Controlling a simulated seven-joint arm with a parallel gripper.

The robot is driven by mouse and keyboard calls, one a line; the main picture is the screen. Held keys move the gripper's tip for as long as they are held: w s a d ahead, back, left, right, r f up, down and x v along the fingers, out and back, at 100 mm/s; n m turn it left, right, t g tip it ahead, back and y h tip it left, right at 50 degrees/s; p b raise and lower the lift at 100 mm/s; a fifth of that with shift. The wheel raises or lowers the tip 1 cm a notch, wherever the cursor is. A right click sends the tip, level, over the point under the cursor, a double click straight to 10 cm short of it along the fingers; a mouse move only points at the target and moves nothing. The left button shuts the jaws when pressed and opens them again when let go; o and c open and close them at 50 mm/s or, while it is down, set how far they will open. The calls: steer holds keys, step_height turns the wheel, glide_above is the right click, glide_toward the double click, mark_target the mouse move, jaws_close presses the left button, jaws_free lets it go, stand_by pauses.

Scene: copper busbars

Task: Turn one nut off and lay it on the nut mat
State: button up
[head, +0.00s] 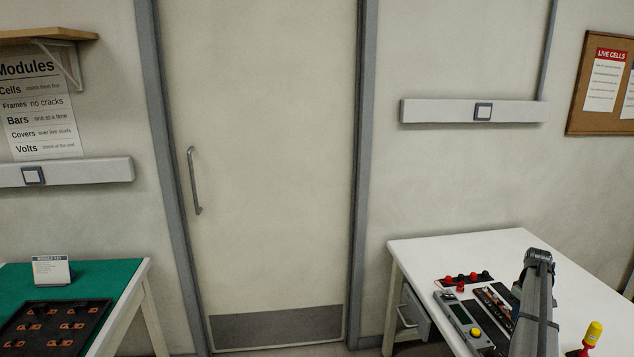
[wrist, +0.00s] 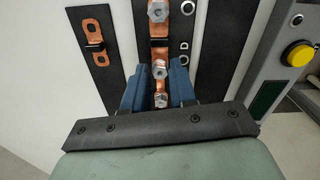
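In the wrist view my gripper (wrist: 159,76) has its two blue fingers apart, one on each side of a copper busbar strip with silver hex nuts. One nut (wrist: 159,69) shows between the fingertips and another nut (wrist: 160,100) shows nearer the palm. A third nut (wrist: 158,11) sits farther along the strip. I see no finger touching a nut; the depth between them is hard to tell. I cannot pick out the nut mat for certain. In the head view my arm covers part of the work, and the fingers cannot be made out.
A loose copper bar (wrist: 95,42) lies on a black mat (wrist: 103,74) left of the fingers. A grey box with a yellow button (wrist: 298,53) stands right. The white table (head: 432,250) also bears red and black caps (head: 461,286) and a yellow-handled tool (head: 592,333).

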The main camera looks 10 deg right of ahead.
steer(key=m, duration=0.6)
steer(key=shift+m, duration=0.3)
jaws_close()
steer(key=n, duration=0.6)
steer(key=shift+n, duration=0.4)
steer(key=shift+r, duration=0.75)
stand_by(0.5)
steer(key=shift+r, duration=1.9)
